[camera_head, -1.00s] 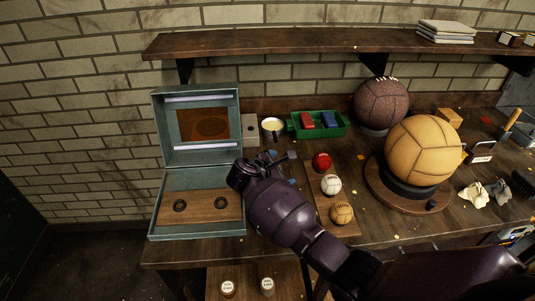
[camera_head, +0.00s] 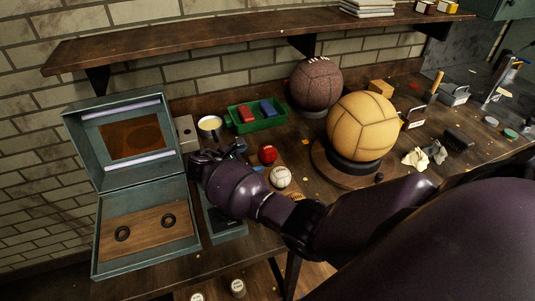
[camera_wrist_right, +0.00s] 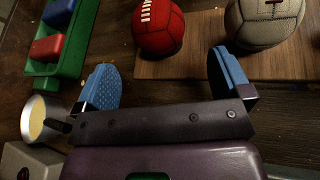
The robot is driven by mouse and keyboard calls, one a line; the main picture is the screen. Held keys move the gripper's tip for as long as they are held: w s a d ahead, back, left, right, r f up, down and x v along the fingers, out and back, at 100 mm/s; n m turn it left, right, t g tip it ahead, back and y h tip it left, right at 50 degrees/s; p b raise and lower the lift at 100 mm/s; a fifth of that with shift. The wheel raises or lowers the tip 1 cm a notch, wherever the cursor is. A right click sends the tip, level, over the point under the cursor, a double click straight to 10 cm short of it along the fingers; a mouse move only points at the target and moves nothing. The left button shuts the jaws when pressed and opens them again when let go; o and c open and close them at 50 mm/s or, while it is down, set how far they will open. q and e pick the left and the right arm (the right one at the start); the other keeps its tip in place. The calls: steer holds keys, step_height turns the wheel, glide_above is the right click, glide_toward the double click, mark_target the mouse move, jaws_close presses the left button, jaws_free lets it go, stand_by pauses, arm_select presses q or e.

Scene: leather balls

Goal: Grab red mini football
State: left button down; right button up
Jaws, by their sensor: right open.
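The red mini football (camera_head: 267,154) sits at the far end of a small wooden board (camera_wrist_right: 198,66) on the workbench. In the right wrist view the red ball (camera_wrist_right: 158,27), with white lacing, lies just beyond my fingertips. My right gripper (camera_wrist_right: 167,80) is open and empty, with blue pads apart; the ball is not between them. In the head view my right gripper (camera_head: 222,151) is left of the red ball, partly hidden by its own arm. A white mini ball (camera_head: 280,177) sits beside the red one on the board. My left gripper is not in view.
A green tray (camera_head: 256,124) with red and blue blocks and a cream-filled tin (camera_head: 210,125) stand behind the gripper. An open teal case (camera_head: 141,262) is at left. A large tan ball (camera_head: 362,126) on a stand and a brown ball (camera_head: 316,84) are at right.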

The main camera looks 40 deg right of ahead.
mark_target(261, 154)
steer(key=shift+d+r+p+x, duration=0.1)
steer(key=shift+r+x, duration=0.1)
steer(key=shift+x, duration=0.9)
steer(key=shift+d+r+p+x, duration=0.1)
steer(key=shift+r+x, duration=0.05)
steer(key=shift+x, duration=0.95)
steer(key=shift+r+p+x, duration=0.1)
steer(key=shift+r+x, duration=0.1)
steer(key=shift+x, duration=0.9)
steer(key=shift+c, duration=0.3)
steer(key=c, duration=1)
